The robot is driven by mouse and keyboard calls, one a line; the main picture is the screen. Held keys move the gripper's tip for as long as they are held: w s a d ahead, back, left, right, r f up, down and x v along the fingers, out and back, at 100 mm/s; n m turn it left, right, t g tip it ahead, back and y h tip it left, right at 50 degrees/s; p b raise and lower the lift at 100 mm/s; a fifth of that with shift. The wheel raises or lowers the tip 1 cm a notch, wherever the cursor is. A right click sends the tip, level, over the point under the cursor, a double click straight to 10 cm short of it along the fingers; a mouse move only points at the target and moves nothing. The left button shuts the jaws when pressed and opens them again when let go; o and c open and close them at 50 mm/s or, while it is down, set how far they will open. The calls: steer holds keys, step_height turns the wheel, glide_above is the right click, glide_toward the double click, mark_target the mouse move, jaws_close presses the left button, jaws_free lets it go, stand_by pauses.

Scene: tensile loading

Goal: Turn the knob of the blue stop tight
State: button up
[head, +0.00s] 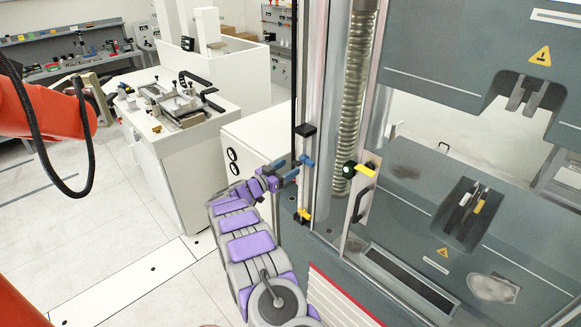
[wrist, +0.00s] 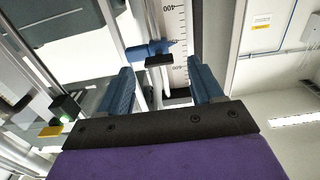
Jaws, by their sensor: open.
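The blue stop (head: 307,161) sits on the upright rail at the machine's left edge in the head view, between a black stop above and a yellow one below. In the wrist view the blue stop (wrist: 149,50) lies beyond my fingertips, in front of the gap between them. My gripper (head: 285,169) is just left of the blue stop in the head view. In the wrist view my gripper (wrist: 160,78) is open, with its two blue fingers apart and nothing held between them.
The black stop (head: 305,130) and yellow stop (head: 304,215) share the rail. A scale (wrist: 175,25) runs behind it. A white bench (head: 165,150) stands left.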

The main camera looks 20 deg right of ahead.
mark_target(298, 163)
steer(key=shift+x, duration=1.25)
steer(key=shift+c, duration=0.3)
steer(key=c, duration=1)
